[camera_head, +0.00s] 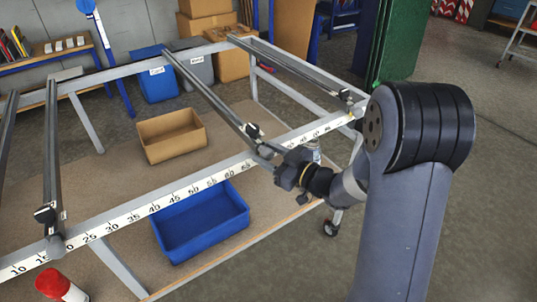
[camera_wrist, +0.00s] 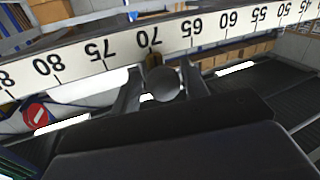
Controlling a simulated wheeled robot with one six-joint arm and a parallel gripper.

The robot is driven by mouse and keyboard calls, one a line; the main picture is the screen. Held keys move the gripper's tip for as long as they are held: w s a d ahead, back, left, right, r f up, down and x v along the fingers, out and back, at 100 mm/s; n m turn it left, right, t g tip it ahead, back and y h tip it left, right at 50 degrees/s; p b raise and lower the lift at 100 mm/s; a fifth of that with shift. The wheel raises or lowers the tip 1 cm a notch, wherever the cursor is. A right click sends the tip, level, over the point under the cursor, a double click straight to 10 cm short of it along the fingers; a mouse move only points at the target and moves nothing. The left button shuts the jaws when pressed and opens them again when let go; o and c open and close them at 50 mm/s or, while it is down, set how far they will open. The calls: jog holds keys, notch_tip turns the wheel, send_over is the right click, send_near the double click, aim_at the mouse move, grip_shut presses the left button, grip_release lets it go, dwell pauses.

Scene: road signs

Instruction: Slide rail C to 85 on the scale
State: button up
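The scale strip (camera_head: 175,195) runs along the front beam of the frame. Several rails cross the frame; their letters cannot be read. A middle rail (camera_head: 215,100) has its front end just past 65 in the head view. My gripper (camera_head: 285,165) is at that end. In the wrist view the scale (camera_wrist: 215,28) is upside down, with 70 near the centre and 75 and 80 to its left. My gripper (camera_wrist: 160,75) has its fingers apart, one on each side of a round grey knob (camera_wrist: 163,84) near 70. Whether they touch it is unclear.
Another rail (camera_head: 300,68) lies to the right and one (camera_head: 52,150) to the left. A blue bin (camera_head: 205,225) and a cardboard box (camera_head: 170,135) are on the board below. A red-capped can (camera_head: 58,285) is at front left.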

jog(key=shift+a, duration=0.1)
grip_shut()
jog(key=w+d, duration=0.2)
jog(key=d, duration=0.2)
jog(key=w+d, duration=0.3)
jog(key=d, duration=0.1)
jog(key=w+d, duration=0.3)
jog(key=d, duration=0.1)
jog(key=shift+w+d, duration=0.15)
jog(key=shift+d, duration=0.15)
jog(key=shift+o, duration=1.7)
grip_release()
jog(key=v, duration=1)
jog(key=shift+s+d, duration=0.25)
jog(key=shift+d, duration=0.05)
